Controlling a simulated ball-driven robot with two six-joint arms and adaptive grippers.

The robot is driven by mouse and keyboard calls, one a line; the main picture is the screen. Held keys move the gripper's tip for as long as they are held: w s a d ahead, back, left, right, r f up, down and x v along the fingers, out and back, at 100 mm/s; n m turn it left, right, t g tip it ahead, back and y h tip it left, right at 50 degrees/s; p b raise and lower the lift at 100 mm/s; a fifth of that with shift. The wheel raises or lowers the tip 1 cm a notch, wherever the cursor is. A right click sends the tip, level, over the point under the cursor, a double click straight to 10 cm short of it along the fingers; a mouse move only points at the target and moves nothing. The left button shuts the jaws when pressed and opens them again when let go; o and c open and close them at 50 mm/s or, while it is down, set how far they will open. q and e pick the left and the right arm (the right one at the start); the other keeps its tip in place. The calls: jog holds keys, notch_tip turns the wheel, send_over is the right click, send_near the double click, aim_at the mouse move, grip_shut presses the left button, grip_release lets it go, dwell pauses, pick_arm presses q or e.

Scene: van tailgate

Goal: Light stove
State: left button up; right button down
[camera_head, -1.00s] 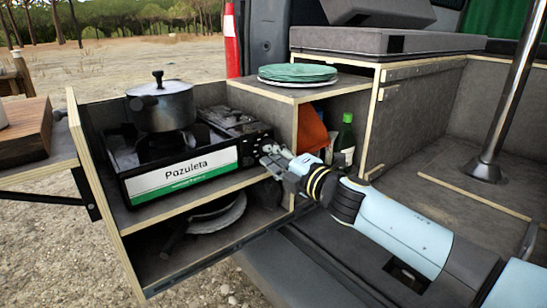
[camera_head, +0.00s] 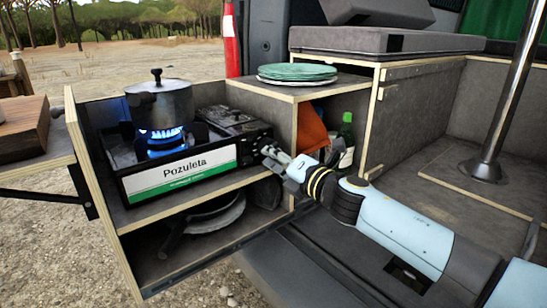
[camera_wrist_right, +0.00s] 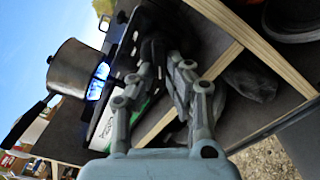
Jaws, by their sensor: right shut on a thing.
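The portable gas stove (camera_head: 190,172), with a white and green "Pozuleta" panel, sits on the upper shelf of the pull-out unit. A blue flame (camera_head: 161,141) burns under the lidded metal pot (camera_head: 161,105) on its burner. My right gripper (camera_head: 269,155) is at the right end of the stove's front, shut on the stove knob, which the fingers mostly hide. In the right wrist view, my right gripper (camera_wrist_right: 164,72) reaches to the dark stove front, and the pot (camera_wrist_right: 76,67) and flame (camera_wrist_right: 98,80) show at left. My left gripper is not in view.
Green plates (camera_head: 297,73) are stacked on the wooden counter right of the stove. Pans (camera_head: 210,215) lie on the lower shelf. A wooden block (camera_head: 25,133) is at the left.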

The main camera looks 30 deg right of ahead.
jog(key=shift+f, duration=0.1)
jog(key=c, duration=1.3)
grip_release()
jog(key=shift+c, duration=0.2)
